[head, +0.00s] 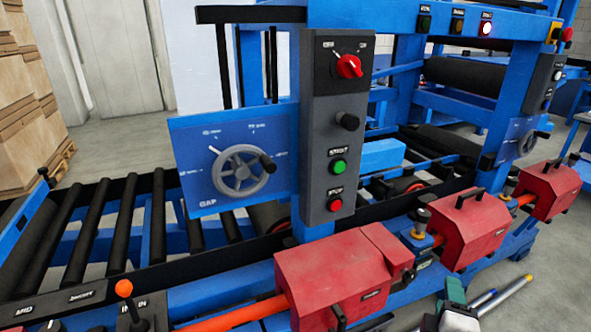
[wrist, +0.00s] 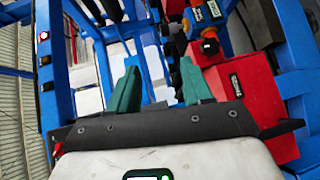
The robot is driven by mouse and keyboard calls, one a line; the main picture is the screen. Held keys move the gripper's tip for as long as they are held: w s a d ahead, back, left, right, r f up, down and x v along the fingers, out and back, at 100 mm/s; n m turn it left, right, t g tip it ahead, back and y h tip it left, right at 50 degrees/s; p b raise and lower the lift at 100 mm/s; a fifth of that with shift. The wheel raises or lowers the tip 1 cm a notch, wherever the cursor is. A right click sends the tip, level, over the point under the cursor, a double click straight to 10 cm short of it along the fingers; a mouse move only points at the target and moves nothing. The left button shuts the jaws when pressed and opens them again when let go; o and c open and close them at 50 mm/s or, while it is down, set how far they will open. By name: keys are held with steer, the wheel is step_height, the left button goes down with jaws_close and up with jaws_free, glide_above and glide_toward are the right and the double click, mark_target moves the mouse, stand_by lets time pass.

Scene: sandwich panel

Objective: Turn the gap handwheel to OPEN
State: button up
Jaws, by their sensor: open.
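The gap handwheel (head: 241,172) is a grey spoked wheel on a blue panel (head: 190,145) marked GAP, left of the grey control column in the head view. Its black crank knob (head: 267,163) sits at the right of the rim. A white pointer shows at the wheel's upper left, and small white labels, too small to read, lie around it. My gripper (head: 453,298) is at the bottom right of the head view, low and well away from the wheel. In the wrist view its teal fingers (wrist: 160,85) stand apart with nothing between them. The wheel is not recognisable there.
The grey column (head: 318,170) carries a red selector (head: 348,66), a black knob (head: 347,121) and green and red buttons. Red housings (head: 335,275) stand between my gripper and the panel. An orange-topped lever (head: 124,289) rises at lower left. Another handwheel panel (head: 520,137) is at right.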

steer(key=w+a+r+n+t+y, duration=0.2)
steer(key=w+a+r+n+t, duration=0.4)
steer(key=a+r+n, duration=0.35)
steer(key=n+t+y, duration=0.1)
steer(key=n+y, duration=1.3)
steer(key=n, duration=0.6)
glide_toward(272, 171)
steer(key=x, duration=1.1)
steer(key=shift+w, duration=0.1)
steer(key=shift+a, duration=0.1)
jaws_close()
